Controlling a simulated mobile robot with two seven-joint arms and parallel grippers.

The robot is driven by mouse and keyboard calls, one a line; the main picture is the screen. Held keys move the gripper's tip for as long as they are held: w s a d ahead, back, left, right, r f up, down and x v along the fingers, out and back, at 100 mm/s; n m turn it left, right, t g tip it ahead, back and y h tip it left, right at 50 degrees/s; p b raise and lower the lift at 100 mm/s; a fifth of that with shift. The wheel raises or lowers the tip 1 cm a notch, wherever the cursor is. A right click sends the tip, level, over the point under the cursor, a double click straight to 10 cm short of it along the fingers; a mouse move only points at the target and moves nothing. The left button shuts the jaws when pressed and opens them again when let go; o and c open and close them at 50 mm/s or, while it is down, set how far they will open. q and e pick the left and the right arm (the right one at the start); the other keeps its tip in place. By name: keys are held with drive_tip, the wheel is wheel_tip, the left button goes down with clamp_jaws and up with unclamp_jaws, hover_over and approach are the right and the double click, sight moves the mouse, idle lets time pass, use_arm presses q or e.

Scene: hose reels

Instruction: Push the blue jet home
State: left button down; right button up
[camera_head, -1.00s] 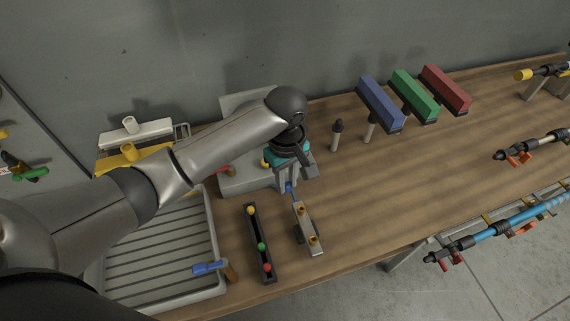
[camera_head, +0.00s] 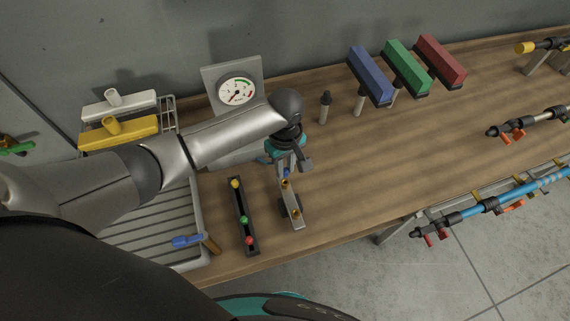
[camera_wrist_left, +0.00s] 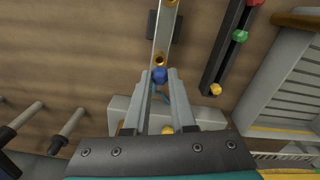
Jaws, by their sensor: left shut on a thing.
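My left gripper (camera_head: 287,172) points down over the near end of the bench and is shut on the blue jet (camera_wrist_left: 160,75). The jet shows as a small blue tip between the fingers, and also in the head view (camera_head: 286,174). It is right beside or over a brass socket (camera_wrist_left: 159,61) of the narrow grey bar (camera_wrist_left: 164,38). I cannot tell whether it has entered. The bar also shows in the head view (camera_head: 291,205), with another brass socket (camera_head: 295,213) nearer the bench edge. My right gripper is not in view.
A dark rack (camera_head: 243,215) with yellow, green and red jets lies left of the bar. A blue-headed tool (camera_head: 187,240) lies on the ribbed tray (camera_head: 150,225). A gauge (camera_head: 237,91) stands behind my arm.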

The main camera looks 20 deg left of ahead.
sight(285, 176)
use_arm(q)
drive_tip(key=shift+f+b, duration=0.7)
drive_tip(key=shift+f, duration=0.15)
drive_tip(key=shift+r+p, duration=0.1)
drive_tip(key=shift+p, duration=0.4)
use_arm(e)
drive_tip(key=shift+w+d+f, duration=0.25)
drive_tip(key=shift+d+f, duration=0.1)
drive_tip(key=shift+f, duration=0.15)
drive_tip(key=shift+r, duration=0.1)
use_arm(q)
drive_tip(key=shift+p, duration=0.55)
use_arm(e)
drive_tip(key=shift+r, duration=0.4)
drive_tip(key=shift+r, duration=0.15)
use_arm(q)
drive_tip(key=shift+p, duration=0.45)
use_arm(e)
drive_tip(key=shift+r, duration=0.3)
use_arm(q)
drive_tip(key=shift+p, duration=0.4)
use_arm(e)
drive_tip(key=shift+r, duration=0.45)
use_arm(q)
drive_tip(key=shift+f+b, duration=0.85)
drive_tip(key=shift+f, duration=0.6)
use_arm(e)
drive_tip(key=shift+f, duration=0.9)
